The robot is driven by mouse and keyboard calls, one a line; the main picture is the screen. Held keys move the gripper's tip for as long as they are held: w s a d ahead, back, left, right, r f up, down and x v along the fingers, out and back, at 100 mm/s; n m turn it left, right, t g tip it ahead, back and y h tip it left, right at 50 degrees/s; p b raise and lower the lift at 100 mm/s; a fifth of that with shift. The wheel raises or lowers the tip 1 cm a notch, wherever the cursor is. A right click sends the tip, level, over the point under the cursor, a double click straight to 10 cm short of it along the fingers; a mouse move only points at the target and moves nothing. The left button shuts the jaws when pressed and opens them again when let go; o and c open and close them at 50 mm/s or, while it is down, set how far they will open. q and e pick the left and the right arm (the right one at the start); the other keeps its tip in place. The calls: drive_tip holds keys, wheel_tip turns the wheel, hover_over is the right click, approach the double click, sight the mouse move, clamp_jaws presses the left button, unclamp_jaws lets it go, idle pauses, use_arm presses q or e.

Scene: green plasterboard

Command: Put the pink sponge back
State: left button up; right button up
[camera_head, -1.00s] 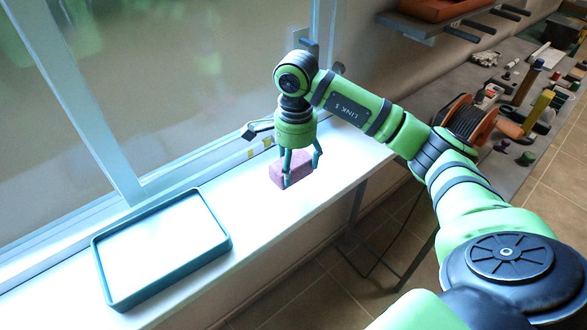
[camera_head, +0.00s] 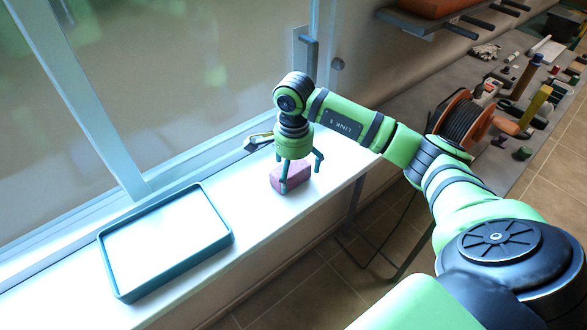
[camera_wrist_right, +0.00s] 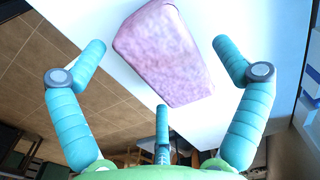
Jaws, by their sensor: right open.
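The pink sponge (camera_head: 291,178) lies on the white window sill, and it also shows in the right wrist view (camera_wrist_right: 165,50). My right gripper (camera_head: 298,175) is open just above the sponge, its fingers spread around it. In the right wrist view my right gripper (camera_wrist_right: 165,75) has teal fingers to the left, right and below the sponge, apart from it. A teal-rimmed tray (camera_head: 226,243) with a white inside lies on the sill to the left and looks empty. My left gripper is not in view.
A window with a pale frame (camera_head: 100,130) stands behind the sill. A small tool (camera_head: 258,141) lies behind the gripper by the frame. At the right, a grey bench holds a cable reel (camera_head: 462,122) and several tools. The sill between tray and sponge is clear.

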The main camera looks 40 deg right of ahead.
sight(293, 170)
wheel_tip(293, 170, up, 6)
drive_tip(key=b, duration=0.3)
drive_tip(key=shift+w+r, duration=0.1)
drive_tip(key=shift+r, duration=2.95)
